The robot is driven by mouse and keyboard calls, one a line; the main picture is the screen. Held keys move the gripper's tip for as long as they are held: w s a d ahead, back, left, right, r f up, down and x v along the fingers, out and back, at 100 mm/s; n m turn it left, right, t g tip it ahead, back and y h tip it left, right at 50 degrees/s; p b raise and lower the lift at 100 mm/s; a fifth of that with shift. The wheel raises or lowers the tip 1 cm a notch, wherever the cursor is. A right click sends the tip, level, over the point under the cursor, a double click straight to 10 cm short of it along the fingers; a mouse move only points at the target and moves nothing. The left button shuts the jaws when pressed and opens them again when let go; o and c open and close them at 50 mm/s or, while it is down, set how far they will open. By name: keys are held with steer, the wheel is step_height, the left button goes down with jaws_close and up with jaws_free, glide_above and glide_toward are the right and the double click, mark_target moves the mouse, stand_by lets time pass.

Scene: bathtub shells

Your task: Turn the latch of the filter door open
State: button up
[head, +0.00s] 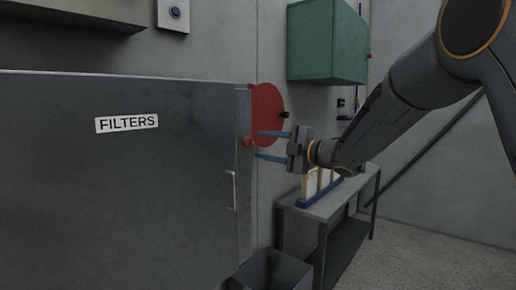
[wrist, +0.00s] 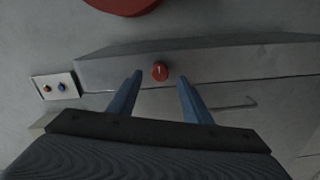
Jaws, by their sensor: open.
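The grey filter door (head: 150,180) carries a white FILTERS label (head: 127,124) and looks shut. Its latch is a small red knob (head: 247,142) near the door's right edge. In the wrist view, the knob (wrist: 160,71) shows a short pale mark, roughly upright in the picture. My gripper (head: 259,144) has its two blue fingers open and empty, pointing at the knob from the right. In the wrist view, the knob appears between the fingertips (wrist: 161,76), slightly beyond them. No finger visibly touches it; the exact gap in depth is unclear.
A bar handle (head: 232,188) is below the knob. A red disc (head: 266,113) is on the wall behind my fingers. A green cabinet (head: 326,42) hangs farther back. A bench (head: 345,196) and a dark bin (head: 272,271) stand below. Open floor lies at right.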

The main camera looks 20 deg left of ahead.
steer(key=shift+b+v, duration=0.35)
steer(key=shift+v, duration=1.5)
steer(key=shift+d, duration=0.1)
